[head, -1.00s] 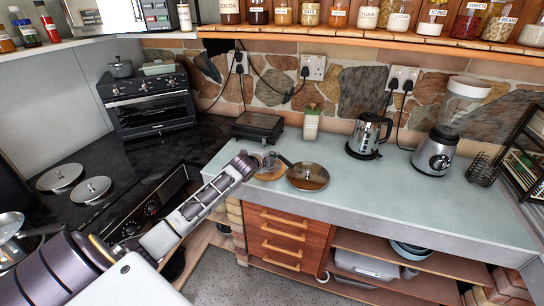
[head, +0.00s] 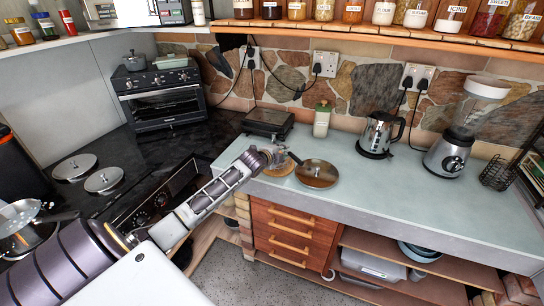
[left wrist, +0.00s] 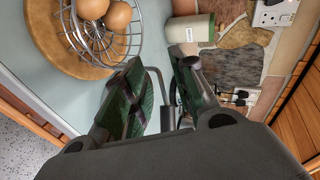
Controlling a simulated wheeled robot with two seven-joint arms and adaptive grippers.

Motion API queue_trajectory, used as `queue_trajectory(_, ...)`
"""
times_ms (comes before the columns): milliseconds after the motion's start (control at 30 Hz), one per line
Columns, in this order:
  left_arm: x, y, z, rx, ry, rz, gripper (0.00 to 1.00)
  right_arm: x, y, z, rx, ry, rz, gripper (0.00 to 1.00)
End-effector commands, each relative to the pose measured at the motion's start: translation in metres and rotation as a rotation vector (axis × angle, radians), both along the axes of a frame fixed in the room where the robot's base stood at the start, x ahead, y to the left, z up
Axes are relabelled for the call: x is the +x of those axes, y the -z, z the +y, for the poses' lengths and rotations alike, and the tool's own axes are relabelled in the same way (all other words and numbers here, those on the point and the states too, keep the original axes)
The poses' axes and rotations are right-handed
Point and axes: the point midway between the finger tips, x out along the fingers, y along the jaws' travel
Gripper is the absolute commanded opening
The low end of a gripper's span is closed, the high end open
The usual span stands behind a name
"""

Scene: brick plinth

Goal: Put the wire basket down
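The wire basket (left wrist: 98,28) shows in the left wrist view at the upper left. It is made of bright metal wire, holds brown eggs (left wrist: 116,15), and stands on a round wooden board (left wrist: 45,37). My left gripper (left wrist: 160,90) has its two green-padded fingers spread, to the right of the basket and apart from its bowl. A thin grey bent rod shows between the fingers; I cannot tell what it belongs to. In the head view my left gripper (head: 272,155) is over the board (head: 280,168) and hides most of the basket. My right gripper is not in view.
A dark grill (head: 269,121), a green-topped canister (head: 321,119), a kettle (head: 380,134) and a blender (head: 455,140) stand farther back. The counter (head: 400,185) is clear in front of the kettle.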

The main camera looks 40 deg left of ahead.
Motion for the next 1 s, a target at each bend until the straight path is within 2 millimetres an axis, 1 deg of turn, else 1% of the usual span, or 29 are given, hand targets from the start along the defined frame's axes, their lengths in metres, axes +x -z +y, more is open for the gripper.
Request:
queue_trajectory(467, -0.034, -0.013, -0.003, 0.001, 0.000, 0.000, 0.27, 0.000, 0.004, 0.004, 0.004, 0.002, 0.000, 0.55)
queue_trajectory(1000, -0.074, -0.029, -0.007, 0.001, 0.001, 0.001, 0.27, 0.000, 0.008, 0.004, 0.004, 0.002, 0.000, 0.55)
